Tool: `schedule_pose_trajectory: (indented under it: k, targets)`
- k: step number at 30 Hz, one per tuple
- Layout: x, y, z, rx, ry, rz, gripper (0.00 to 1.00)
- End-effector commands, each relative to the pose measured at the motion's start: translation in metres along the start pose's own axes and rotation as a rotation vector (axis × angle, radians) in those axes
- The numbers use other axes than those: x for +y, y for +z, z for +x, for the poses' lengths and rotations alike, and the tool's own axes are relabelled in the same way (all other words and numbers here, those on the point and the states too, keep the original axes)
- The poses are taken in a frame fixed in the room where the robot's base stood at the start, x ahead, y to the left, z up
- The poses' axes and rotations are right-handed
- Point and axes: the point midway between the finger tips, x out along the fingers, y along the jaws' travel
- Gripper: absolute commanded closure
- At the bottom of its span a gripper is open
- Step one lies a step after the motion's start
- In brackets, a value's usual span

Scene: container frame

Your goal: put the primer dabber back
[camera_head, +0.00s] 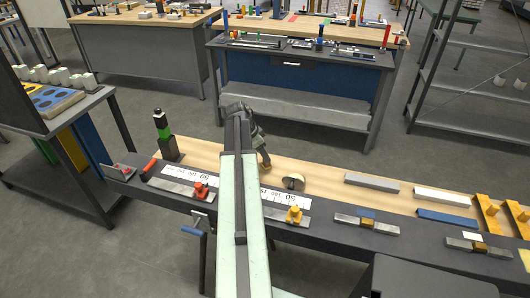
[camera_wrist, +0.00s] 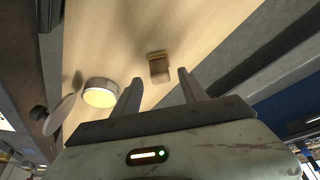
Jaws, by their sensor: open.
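A small brown block with a paler end (camera_wrist: 158,68), possibly the primer dabber, is on the wooden bench top in the wrist view. It appears between and beyond the fingertips of my gripper (camera_wrist: 160,78), which is open and empty. A round tin with pale yellow inside (camera_wrist: 100,94) stands left of the fingers. A thin pale disc (camera_wrist: 62,114) with a dark knob is farther left. The disc also shows in the head view (camera_head: 293,182), right of my gripper (camera_head: 264,162).
The bench's dark front strip (camera_head: 328,238) carries clamped metal bars and white scales. A green and black post (camera_head: 162,125) stands at the bench's left. Pale bars (camera_head: 372,183) and yellow brackets (camera_head: 487,213) lie at the right. Bare wood shows around the disc.

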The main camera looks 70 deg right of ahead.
Motion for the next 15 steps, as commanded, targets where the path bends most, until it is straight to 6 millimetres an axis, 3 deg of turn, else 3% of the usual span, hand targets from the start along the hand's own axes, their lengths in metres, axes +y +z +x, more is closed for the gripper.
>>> schedule_pose_trajectory:
  k: [1,7,10,15]
  targets:
    - [0.001,-0.004,-0.022,0.000,0.000,-0.001,0.50]
    - [0.001,-0.005,-0.069,0.000,-0.001,-0.001,0.50]
    - [0.001,-0.004,-0.083,0.000,0.000,0.000,0.50]
    - [0.001,-0.001,-0.087,0.000,0.001,0.001,0.50]
